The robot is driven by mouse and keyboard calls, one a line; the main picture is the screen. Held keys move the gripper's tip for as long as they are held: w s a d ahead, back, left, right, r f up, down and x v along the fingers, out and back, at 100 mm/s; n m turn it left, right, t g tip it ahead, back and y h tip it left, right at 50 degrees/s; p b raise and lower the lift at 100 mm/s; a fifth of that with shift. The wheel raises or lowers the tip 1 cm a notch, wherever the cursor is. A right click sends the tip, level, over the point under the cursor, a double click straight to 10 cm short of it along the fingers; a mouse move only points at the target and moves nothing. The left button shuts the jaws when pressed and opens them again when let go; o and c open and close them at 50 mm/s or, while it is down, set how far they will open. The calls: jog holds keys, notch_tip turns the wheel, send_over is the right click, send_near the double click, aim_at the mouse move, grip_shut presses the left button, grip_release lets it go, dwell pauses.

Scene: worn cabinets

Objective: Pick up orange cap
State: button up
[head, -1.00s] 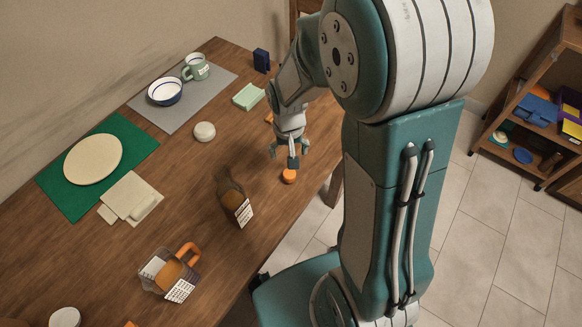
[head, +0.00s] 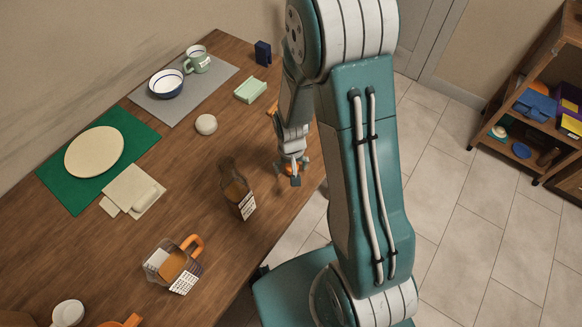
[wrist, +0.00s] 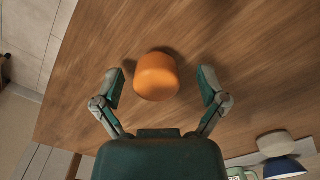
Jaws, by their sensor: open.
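The orange cap (wrist: 156,76) stands on the wooden table near its edge. In the wrist view it lies between and slightly ahead of the two spread fingers of my gripper (wrist: 161,88), with a gap on each side. In the head view the cap (head: 288,167) is mostly hidden behind my gripper (head: 291,170), which is low over the table there. My gripper is open and holds nothing.
A brown bottle (head: 236,190) stands left of my gripper, and a clear jug with an orange handle (head: 172,266) is nearer. A white round item (head: 206,124) and a green box (head: 250,90) lie farther back. The table's edge is close on the right.

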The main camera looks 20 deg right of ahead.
jog(key=shift+c, duration=0.2)
jog(key=shift+d, duration=0.2)
jog(key=c, duration=0.8)
jog(key=shift+a+r, duration=0.1)
